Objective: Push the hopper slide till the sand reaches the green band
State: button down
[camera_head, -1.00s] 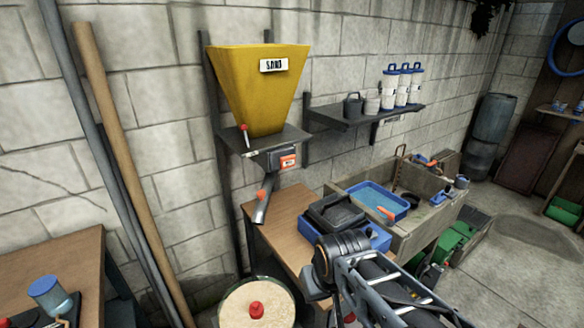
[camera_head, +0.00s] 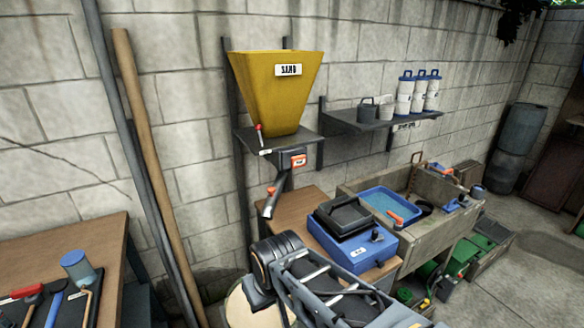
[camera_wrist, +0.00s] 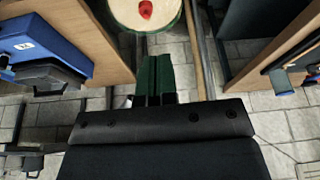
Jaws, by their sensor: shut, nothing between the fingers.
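The yellow hopper (camera_head: 272,90) labelled SAND hangs on the wall above a dark shelf plate. Under the plate is a dark box with an orange label (camera_head: 298,160), and a dark spout (camera_head: 268,207) slants down from it. A red-tipped lever (camera_head: 259,136) stands at the plate's left. I cannot tell which part is the slide. My gripper (camera_wrist: 153,72) is shut and empty in the wrist view, pointing toward a round pale-topped container (camera_wrist: 150,14) with a red knob and green rim. The hopper is outside that view.
The pale round container (camera_head: 238,308) is partly behind my arm. A wooden table with a blue-and-black device (camera_head: 350,238) stands right of the spout, beside a stone trough (camera_head: 410,235). A tool table (camera_head: 60,250) and long poles (camera_head: 155,170) are at left.

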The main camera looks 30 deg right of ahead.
jog(key=w+d+r+m+t+y+p, duration=0.2)
jog(key=w+d+r+m+t+y, duration=0.15)
jog(key=w+m, duration=0.55)
jog(key=w+d+r+m+t+y+p, duration=0.25)
jog(key=w+m+y, duration=0.35)
jog(key=m, duration=0.5)
jog(key=w+d+m+t+h, duration=0.2)
jog(key=d+m+t+h, duration=0.2)
jog(key=d+m, duration=0.4)
jog(key=w+d+m+t+h, duration=0.3)
jog(key=d+m+h, duration=0.3)
jog(key=d, duration=1.1)
jog(key=m+t, duration=0.1)
jog(key=m, duration=0.2)
jog(key=shift+w+r+h+p, duration=0.2)
jog(key=shift+h+p, duration=0.1)
jog(key=shift+h, duration=0.05)
